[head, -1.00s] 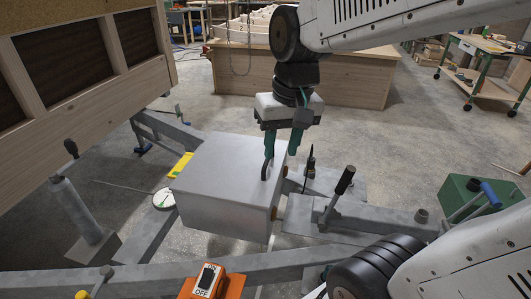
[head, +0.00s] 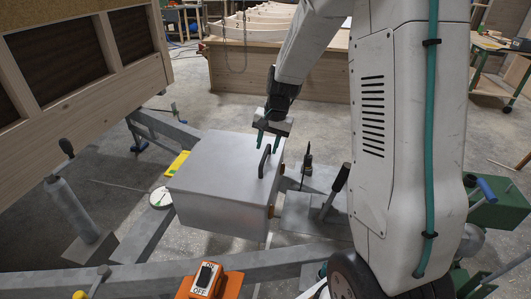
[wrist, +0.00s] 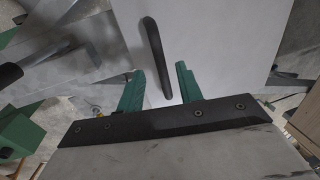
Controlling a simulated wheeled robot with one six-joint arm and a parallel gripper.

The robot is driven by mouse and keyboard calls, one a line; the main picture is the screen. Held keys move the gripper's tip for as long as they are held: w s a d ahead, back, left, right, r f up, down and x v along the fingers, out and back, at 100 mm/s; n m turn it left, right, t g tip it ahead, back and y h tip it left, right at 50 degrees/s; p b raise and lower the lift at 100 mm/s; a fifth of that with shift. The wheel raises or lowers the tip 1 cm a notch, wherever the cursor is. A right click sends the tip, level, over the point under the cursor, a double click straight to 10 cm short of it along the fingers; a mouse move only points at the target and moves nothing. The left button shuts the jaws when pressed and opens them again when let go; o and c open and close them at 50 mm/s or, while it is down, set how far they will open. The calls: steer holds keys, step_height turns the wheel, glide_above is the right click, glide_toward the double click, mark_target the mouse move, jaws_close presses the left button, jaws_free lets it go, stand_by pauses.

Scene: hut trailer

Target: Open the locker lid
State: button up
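The locker (head: 222,170) is a pale grey metal box on the trailer frame, and its lid looks closed. A dark bar handle (head: 264,162) stands on the lid near its right edge; it also shows in the wrist view (wrist: 153,50). My gripper (head: 268,145) has green fingers and is at the far end of the handle. In the wrist view the gripper (wrist: 159,78) is open, with the near end of the handle between or just above the fingers. I cannot tell whether they touch it.
An orange switch box (head: 208,282) sits at the front. A lever with a black grip (head: 337,187) stands right of the locker. A yellow level (head: 178,164) and a round gauge (head: 161,197) lie to its left. A wooden panelled wall (head: 85,85) fills the upper left.

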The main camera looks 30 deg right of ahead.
mark_target(264, 156)
steer(key=shift+w+a+f, duration=0.1)
steer(key=shift+a+f, duration=0.05)
steer(key=shift+f, duration=0.8)
steer(key=shift+w+a+f, duration=0.1)
steer(key=shift+a+f, duration=0.05)
steer(key=shift+f, duration=0.75)
